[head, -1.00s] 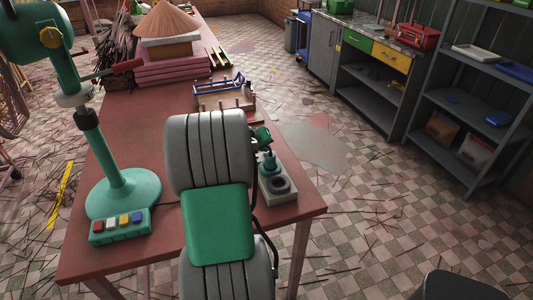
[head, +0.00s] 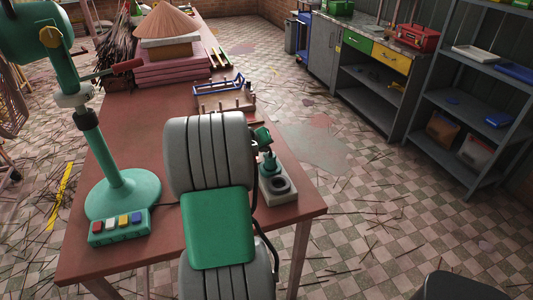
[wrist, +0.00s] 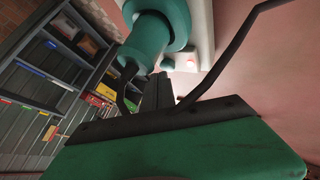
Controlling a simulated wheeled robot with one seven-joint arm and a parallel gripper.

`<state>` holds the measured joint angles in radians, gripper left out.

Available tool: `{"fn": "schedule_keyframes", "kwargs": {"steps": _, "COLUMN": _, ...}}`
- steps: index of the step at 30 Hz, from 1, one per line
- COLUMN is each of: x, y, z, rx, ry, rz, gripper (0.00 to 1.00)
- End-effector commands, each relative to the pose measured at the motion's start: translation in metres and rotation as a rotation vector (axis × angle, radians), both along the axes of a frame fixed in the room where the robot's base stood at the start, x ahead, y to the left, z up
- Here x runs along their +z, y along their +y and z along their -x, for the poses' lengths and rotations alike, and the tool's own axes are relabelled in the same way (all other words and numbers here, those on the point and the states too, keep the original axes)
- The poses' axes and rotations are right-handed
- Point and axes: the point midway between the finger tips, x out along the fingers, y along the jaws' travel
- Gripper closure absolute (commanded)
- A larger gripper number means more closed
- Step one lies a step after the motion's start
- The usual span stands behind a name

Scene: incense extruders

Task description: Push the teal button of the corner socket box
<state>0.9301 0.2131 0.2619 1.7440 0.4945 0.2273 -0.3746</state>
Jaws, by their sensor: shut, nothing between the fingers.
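The corner socket box (head: 284,199) is a pale grey block at the table's right front corner. It bears a dark ring socket and a stepped teal part (head: 268,165). The box also shows at the top of the wrist view (wrist: 206,35), with large teal round parts (wrist: 160,28) and a small reddish spot. I cannot tell for sure which teal part is the button. My gripper (wrist: 158,92) is shut and empty, its dark fingers close to the teal parts; contact is unclear. In the head view my grey and green arm hides most of it.
A green press stands at the left with a control box (head: 120,226) of several coloured buttons. A wooden rack (head: 224,97) and pink stacked slabs (head: 172,70) lie farther back. The table (head: 130,140) is clear between them. Shelves stand at the right, beyond open floor.

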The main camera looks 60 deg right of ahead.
Motion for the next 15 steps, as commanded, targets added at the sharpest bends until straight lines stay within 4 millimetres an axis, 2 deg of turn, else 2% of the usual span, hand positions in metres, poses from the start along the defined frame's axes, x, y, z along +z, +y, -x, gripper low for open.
{"fn": "schedule_keyframes", "kwargs": {"steps": 5, "x": 0.002, "y": 0.000, "z": 0.000, "rx": 0.001, "ry": 0.000, "rz": 0.001, "gripper": 1.00}}
{"fn": "schedule_keyframes", "kwargs": {"steps": 15, "x": 0.041, "y": 0.000, "z": 0.000, "rx": 0.001, "ry": -0.001, "rz": 0.001, "gripper": 1.00}}
